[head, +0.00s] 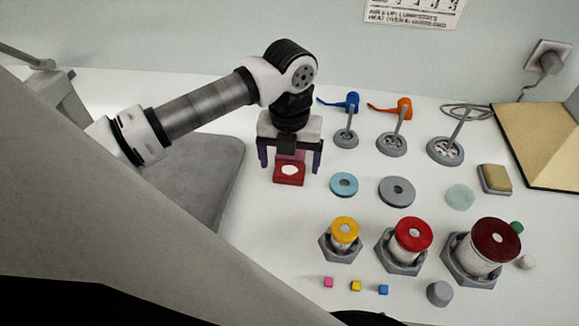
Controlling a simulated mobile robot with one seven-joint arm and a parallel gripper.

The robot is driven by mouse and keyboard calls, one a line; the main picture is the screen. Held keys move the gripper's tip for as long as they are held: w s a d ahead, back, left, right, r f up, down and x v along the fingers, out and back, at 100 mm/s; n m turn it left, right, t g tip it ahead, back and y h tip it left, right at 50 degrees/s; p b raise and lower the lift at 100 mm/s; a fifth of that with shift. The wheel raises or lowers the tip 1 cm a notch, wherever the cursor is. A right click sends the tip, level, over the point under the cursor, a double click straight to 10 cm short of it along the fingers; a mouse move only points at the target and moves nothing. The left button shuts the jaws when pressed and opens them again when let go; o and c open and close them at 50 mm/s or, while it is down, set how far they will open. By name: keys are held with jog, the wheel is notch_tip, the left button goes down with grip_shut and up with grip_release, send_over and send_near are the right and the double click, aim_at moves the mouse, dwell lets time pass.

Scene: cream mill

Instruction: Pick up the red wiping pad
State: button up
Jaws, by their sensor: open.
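The red wiping pad (289,179) looks to be the small red block with a white oval patch on its front, on the white table left of the blue ring. My gripper (290,168) points down over it, with its two dark fingers apart, one toward each side of the block. A pinkish part shows between the fingers above the block. I cannot tell whether the fingertips are level with the block or above it. Nothing is seen held.
Right of the gripper lie a blue ring (344,185) and a grey ring (397,192). Behind them stand several metal posts on round bases (345,140). In front are jars with yellow (344,230), red (413,234) and dark red (494,240) lids. A grey pad (215,165) lies left.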

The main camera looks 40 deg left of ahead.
jog(key=shift+f, duration=0.95)
jog(key=shift+c, duration=0.4)
jog(key=c, duration=1)
jog(key=shift+r, duration=0.1)
